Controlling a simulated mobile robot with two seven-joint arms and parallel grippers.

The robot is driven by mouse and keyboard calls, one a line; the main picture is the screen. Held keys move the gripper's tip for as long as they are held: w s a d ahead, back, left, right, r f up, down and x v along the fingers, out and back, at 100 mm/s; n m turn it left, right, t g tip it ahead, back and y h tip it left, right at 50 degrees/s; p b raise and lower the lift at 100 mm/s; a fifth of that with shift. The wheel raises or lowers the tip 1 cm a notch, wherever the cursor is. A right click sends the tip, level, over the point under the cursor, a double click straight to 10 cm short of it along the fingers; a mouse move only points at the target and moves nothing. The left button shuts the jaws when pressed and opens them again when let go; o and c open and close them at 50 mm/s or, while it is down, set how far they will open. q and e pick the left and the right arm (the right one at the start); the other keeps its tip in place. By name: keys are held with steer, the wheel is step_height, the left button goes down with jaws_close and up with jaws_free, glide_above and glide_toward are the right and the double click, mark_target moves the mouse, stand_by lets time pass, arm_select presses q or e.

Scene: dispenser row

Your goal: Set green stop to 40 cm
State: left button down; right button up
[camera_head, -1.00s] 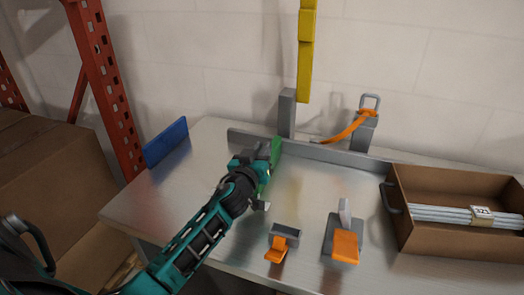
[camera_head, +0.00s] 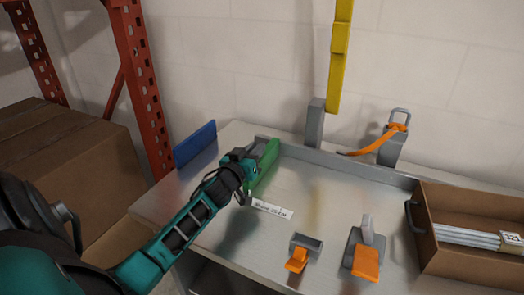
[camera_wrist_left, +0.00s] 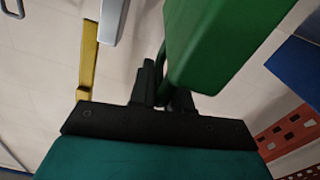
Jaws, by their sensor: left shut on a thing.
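The green stop (camera_head: 264,163) is a long green block at the left end of the low grey fence (camera_head: 345,163) on the metal table. My left gripper (camera_head: 246,163) is shut on the stop's near left side. In the left wrist view the green block (camera_wrist_left: 215,40) fills the upper middle, and the dark fingers (camera_wrist_left: 160,92) are at its lower edge. The contact between fingers and block is partly hidden. A white label (camera_head: 272,208) lies on the table just right of the gripper; its print is too small to read surely. My right gripper is out of view.
A yellow upright bar (camera_head: 340,50) rises behind the fence beside a grey post (camera_head: 315,122). A blue block (camera_head: 195,143) stands at the table's left edge. A cardboard box (camera_head: 455,260) with grey rods is at right.

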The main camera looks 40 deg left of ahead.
arm_select(q)
steer(key=shift+a, duration=0.15)
steer(key=c, duration=1.2)
jaws_free()
steer(key=shift+o, duration=0.2)
steer(key=shift+s+d, duration=0.2)
steer(key=shift+s, duration=0.35)
steer(key=v, duration=1.2)
steer(key=shift+p, duration=0.4)
steer(key=shift+w, duration=0.1)
